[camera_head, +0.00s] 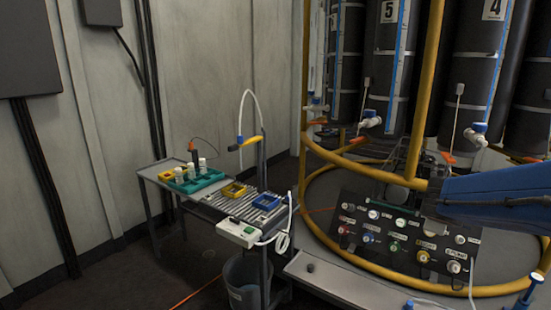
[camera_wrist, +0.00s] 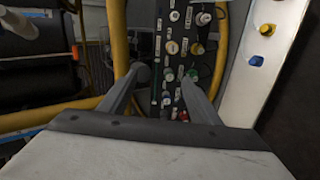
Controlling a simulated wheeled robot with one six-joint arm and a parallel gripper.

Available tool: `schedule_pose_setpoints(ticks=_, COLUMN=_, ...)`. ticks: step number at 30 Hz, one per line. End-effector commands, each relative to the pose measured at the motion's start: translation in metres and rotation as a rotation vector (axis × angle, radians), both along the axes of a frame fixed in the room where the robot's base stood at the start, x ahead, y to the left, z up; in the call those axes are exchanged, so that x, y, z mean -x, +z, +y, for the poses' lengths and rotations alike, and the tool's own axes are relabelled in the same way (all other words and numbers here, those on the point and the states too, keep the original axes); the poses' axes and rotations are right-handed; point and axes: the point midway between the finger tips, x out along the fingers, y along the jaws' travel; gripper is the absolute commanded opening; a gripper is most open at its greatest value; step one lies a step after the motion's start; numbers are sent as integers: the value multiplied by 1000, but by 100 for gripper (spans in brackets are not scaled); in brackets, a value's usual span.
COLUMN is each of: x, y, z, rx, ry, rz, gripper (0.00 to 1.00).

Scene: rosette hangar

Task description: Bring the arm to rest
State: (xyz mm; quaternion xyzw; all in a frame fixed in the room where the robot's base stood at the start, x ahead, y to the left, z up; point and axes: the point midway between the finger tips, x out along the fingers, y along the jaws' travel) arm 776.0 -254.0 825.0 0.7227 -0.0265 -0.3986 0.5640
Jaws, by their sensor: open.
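My gripper (camera_wrist: 164,80) shows in the wrist view with its two grey fingers apart and nothing held between them. Past the fingertips is a black control panel (camera_wrist: 173,62) with several coloured knobs. I cannot tell how far the fingers are from it. In the head view my blue arm reaches in from the right edge, over the right side of the same panel (camera_head: 379,252). The fingertips are not clear in the head view.
Yellow tube rails (camera_head: 350,168) ring tall black cylinders (camera_head: 387,70) behind the panel. A bench (camera_head: 152,172) with a green rack (camera_head: 195,182) and yellow and blue trays stands left. A grey bin (camera_head: 243,285) is below it. Open floor lies at the lower left.

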Motion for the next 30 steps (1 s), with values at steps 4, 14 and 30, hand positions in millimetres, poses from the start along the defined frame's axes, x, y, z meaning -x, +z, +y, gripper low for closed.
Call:
schedule_pose_setpoints(ticks=4, x=53, y=5, z=14, rx=-151, ry=-156, rz=-48, gripper=57)
schedule_pose_setpoints(ticks=14, x=172, y=-24, z=74, rx=-556, ry=-444, rz=-43, gripper=57)
schedule_pose_setpoints(ticks=30, x=286, y=-63, z=184, rx=-1031, ry=-605, rz=131, gripper=57)
